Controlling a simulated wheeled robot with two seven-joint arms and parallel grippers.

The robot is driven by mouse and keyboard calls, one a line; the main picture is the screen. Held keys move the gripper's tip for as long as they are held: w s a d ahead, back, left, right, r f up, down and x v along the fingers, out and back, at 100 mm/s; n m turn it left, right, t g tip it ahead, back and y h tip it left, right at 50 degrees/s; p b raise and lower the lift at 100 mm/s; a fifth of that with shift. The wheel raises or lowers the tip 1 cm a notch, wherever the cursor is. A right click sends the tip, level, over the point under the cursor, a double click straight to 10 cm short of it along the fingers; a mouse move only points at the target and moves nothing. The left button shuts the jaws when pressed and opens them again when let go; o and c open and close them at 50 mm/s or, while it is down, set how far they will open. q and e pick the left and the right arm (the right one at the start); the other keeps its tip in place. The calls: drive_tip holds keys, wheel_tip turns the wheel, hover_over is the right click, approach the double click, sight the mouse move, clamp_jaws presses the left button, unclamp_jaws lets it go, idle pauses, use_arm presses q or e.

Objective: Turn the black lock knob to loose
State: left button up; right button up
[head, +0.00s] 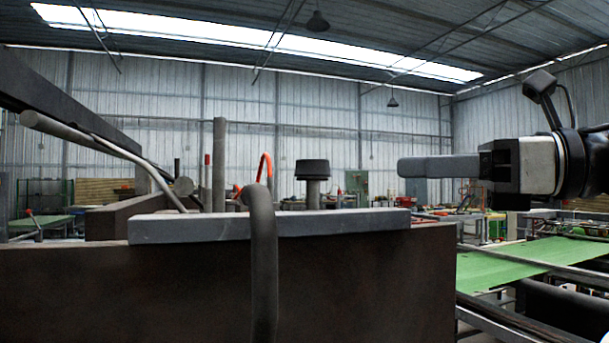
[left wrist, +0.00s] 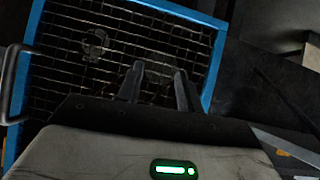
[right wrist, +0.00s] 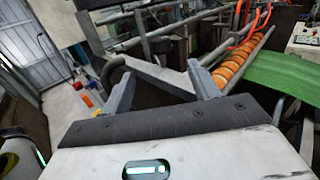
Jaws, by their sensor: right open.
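The black lock knob (head: 312,168) is a short round cap on a grey upright post, standing behind the grey plate in the head view. My right gripper (head: 402,167) comes in from the right at about the knob's height, pointing left, with a clear gap in the picture between its tips and the knob. In the right wrist view its two fingers (right wrist: 160,76) stand apart with nothing between them; I cannot make out the knob there. My left gripper (left wrist: 158,72) shows only in the left wrist view, fingers apart and empty, in front of a blue-framed wire mesh.
A grey plate (head: 200,229) tops a dark machine wall (head: 150,290). A bent grey bar (head: 263,270) rises in front of it. Upright rods and an orange hose (head: 265,165) stand left of the knob. A green sheet (head: 520,262) runs at right. The blue-framed mesh (left wrist: 216,60) faces my left wrist.

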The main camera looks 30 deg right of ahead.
sight(298, 169)
drive_tip(key=p+x, duration=0.5)
drive_tip(key=x, duration=0.8)
drive_tip(key=shift+w+a, duration=0.15)
drive_tip(key=shift+w, duration=0.05)
use_arm(q)
drive_tip(key=shift+s+a+r+p, duration=0.15)
drive_tip(key=shift+a+r+p, duration=0.1)
drive_tip(key=shift+r, duration=0.45)
drive_tip(key=shift+s+a+r+p, duration=0.1)
drive_tip(key=shift+a+r+p, duration=0.15)
drive_tip(key=shift+r, duration=0.4)
use_arm(e)
drive_tip(key=shift+x, duration=1.05)
use_arm(q)
drive_tip(key=shift+y, duration=0.3)
use_arm(e)
drive_tip(key=shift+c, duration=0.3)
drive_tip(key=c, duration=0.9)
